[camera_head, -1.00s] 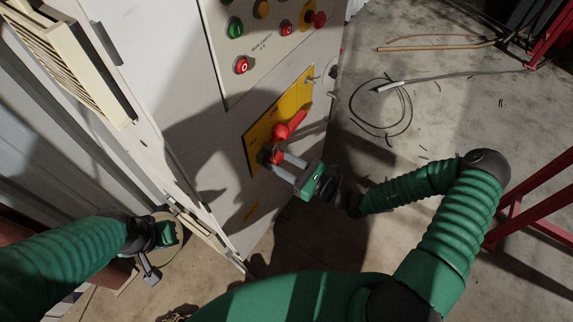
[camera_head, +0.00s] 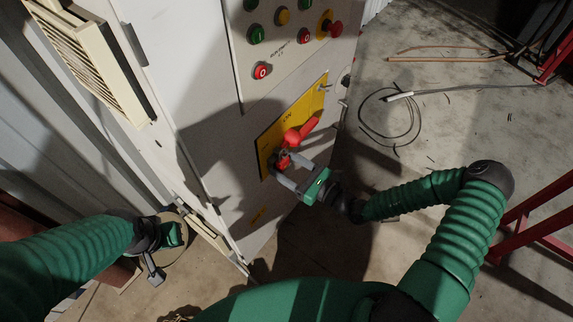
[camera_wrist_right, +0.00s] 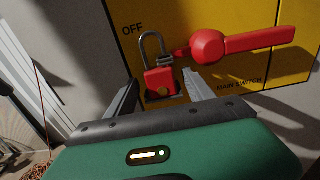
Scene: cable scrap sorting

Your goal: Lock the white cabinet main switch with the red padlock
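The red main switch handle (camera_head: 300,131) sits on a yellow plate (camera_head: 322,98) on the white cabinet (camera_head: 205,125); it also shows in the right wrist view (camera_wrist_right: 240,43), pointing right. The red padlock (camera_wrist_right: 160,83) is upright beside the handle's hub, under the word OFF, with its grey shackle up. The shackle meets a red lug of the switch; I cannot tell whether it is fully closed. My right gripper (camera_head: 289,168) is open, its two fingers apart on either side of the padlock. My left gripper (camera_head: 160,255) is low at the left, its opening unclear.
Push buttons (camera_head: 261,71) and a red emergency stop (camera_head: 334,28) are above the plate. A loose cable coil (camera_head: 392,117) and scraps lie on the floor to the right. A red frame (camera_head: 540,220) stands at the right edge. A beige louvred part (camera_head: 90,65) is at upper left.

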